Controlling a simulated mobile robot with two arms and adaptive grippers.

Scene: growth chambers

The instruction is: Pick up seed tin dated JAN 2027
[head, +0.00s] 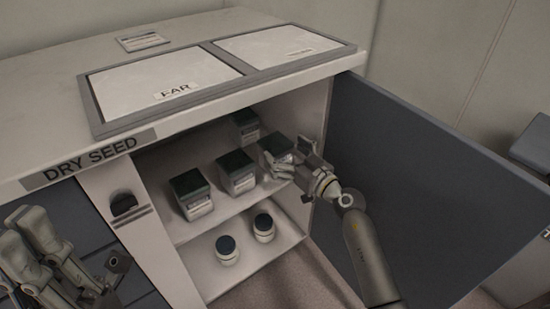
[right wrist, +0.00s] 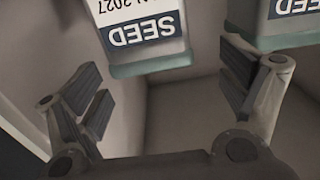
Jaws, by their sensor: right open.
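Several dark-lidded seed tins stand on the upper shelf of the open cabinet: a left one (head: 192,194), a middle one (head: 236,172), a back one (head: 245,124) and a right one (head: 274,146). My right gripper (head: 292,160) is at the right tin and partly covers it. In the right wrist view, the right gripper (right wrist: 163,68) is open, with a tin (right wrist: 145,30) ahead between its fingers; its inverted label reads SEED and "N 2027", the rest of the month cut off. Another tin (right wrist: 290,20) is at upper right, its date out of frame. My left gripper (head: 112,270) is at lower left.
The cabinet door (head: 430,180) stands open to the right, close beside my right arm. Two white jars with dark lids, a left one (head: 227,250) and a right one (head: 264,228), stand on the lower shelf. The DRY SEED worktop (head: 60,120) overhangs the shelf.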

